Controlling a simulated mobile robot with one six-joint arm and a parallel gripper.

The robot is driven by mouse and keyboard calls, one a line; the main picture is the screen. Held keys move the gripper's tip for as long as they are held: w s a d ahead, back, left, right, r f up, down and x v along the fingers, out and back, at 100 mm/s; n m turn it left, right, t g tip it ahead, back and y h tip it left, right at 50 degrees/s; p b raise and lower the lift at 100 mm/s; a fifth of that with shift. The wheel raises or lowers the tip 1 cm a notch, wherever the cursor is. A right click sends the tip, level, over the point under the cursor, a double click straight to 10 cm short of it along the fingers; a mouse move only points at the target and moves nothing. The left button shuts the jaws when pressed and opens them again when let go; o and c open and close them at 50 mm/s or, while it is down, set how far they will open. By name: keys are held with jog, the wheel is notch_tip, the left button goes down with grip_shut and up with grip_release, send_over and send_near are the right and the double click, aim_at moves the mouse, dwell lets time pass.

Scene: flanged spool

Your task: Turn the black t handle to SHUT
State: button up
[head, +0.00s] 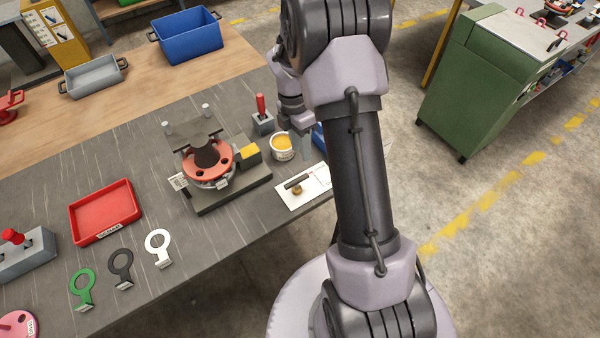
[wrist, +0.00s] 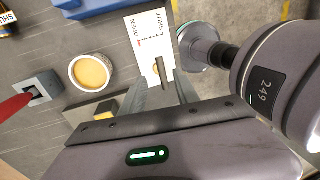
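The black T handle (head: 297,182) sits on a brass stem on a white plate (head: 316,180) near the table's front right edge. In the wrist view the handle (wrist: 162,72) is a dark bar lying roughly along the picture's vertical. I cannot tell exactly which mark the bar lines up with. My gripper (wrist: 160,88) is open, its two grey fingers apart on either side of the handle's lower end in the picture. No contact shows. In the head view my arm hides most of the gripper.
A tub of yellow stuff (head: 283,147) stands beside the plate. A red-handled grey block (head: 262,122) and the flanged spool fixture (head: 207,158) stand left of it. A red tray (head: 104,212) lies farther left. A blue object (wrist: 95,8) is near the plate's far side.

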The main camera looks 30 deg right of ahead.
aim_at(304, 175)
jog(key=f+b, duration=0.1)
jog(key=f, duration=0.3)
jog(key=s+f+b, duration=0.1)
jog(key=f, duration=0.3)
jog(key=s+f, duration=0.1)
jog(key=f, duration=0.3)
jog(key=shift+s+b, duration=0.2)
jog(key=shift+b, duration=0.2)
grip_shut()
